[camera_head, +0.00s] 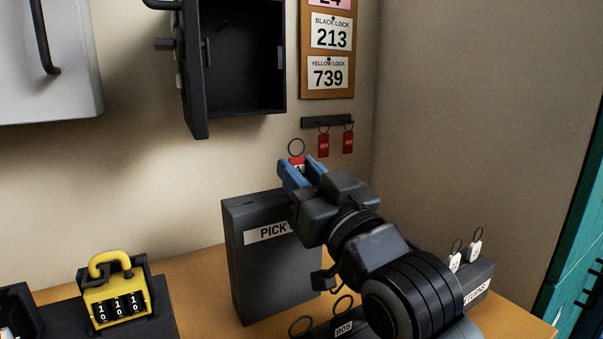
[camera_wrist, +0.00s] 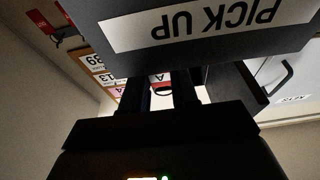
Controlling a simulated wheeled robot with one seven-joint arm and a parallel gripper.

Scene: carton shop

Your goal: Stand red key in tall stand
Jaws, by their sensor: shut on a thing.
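My gripper (camera_head: 297,172) is shut on the red key (camera_head: 296,160), whose dark ring stands up above the blue fingertips. In the wrist view, part of the red key (camera_wrist: 157,77) shows between the fingers (camera_wrist: 158,92). The tall stand (camera_head: 247,275) is a dark upright block with a "PICK" label partly covered by my gripper. In the wrist view the stand (camera_wrist: 205,55) fills the top, its "PICK UP" label upside down. In the head view the key appears above the stand's right top edge; its lower end is hidden, and I cannot tell whether it touches the stand.
Two red tags (camera_head: 323,146) hang from a wall rack (camera_head: 327,122) behind. An open dark wall box (camera_head: 245,60) is above left. A yellow lock (camera_head: 117,291) stands at front left. A low stand (camera_head: 480,290) with white tags is right of my arm. Bare tabletop (camera_head: 190,265) lies left.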

